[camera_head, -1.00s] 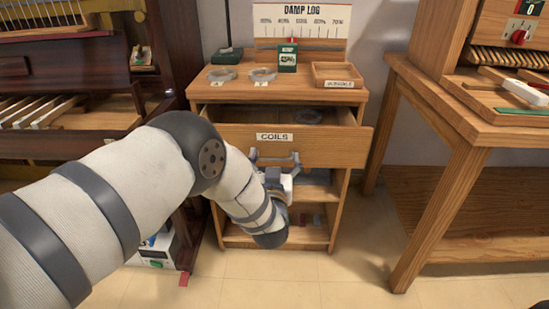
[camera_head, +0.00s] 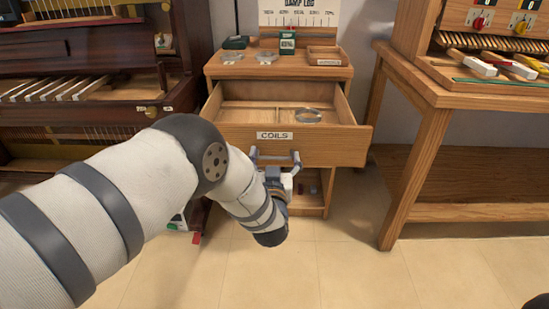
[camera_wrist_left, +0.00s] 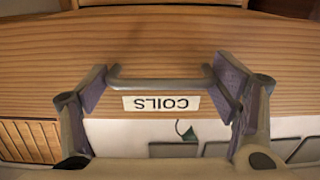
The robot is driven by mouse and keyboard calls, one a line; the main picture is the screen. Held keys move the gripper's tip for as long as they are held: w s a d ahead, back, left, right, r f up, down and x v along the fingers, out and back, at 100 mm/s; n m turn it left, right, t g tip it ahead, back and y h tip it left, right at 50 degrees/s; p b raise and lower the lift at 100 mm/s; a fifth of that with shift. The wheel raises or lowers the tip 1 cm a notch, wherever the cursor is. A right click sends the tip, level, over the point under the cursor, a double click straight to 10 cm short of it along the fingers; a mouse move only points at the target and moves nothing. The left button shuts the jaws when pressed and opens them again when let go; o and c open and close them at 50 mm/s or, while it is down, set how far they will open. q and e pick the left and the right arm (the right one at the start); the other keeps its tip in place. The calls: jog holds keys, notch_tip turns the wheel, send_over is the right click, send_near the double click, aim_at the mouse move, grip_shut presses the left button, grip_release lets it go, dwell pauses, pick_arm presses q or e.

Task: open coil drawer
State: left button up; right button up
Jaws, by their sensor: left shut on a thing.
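The coil drawer (camera_head: 350,147) is a wooden drawer labelled COILS, pulled well out of its cabinet. A grey ring coil (camera_head: 308,116) lies inside at the right. My left gripper (camera_head: 275,162) is at the drawer front, shut on its grey bar handle. In the left wrist view the handle (camera_wrist_left: 165,83) spans between the two purple-padded fingers, one at each end, above the label (camera_wrist_left: 160,103). The wrist view shows the drawer front (camera_wrist_left: 50,60) close up. My right gripper is not seen.
On the cabinet top (camera_head: 225,69) are coils, a green box (camera_head: 287,42) and a small wooden tray (camera_head: 324,56). A wooden workbench (camera_head: 440,85) stands at the right, a piano-like instrument (camera_head: 90,110) at the left. The tiled floor (camera_head: 340,260) in front is clear.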

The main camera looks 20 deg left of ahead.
pick_arm(q)
jog(key=shift+w, duration=0.1)
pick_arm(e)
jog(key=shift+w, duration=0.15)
pick_arm(q)
jog(key=o, duration=1.4)
jog(key=shift+o, duration=0.2)
jog(key=shift+f, duration=0.1)
jog(key=v, duration=1.2)
jog(key=shift+d, duration=0.1)
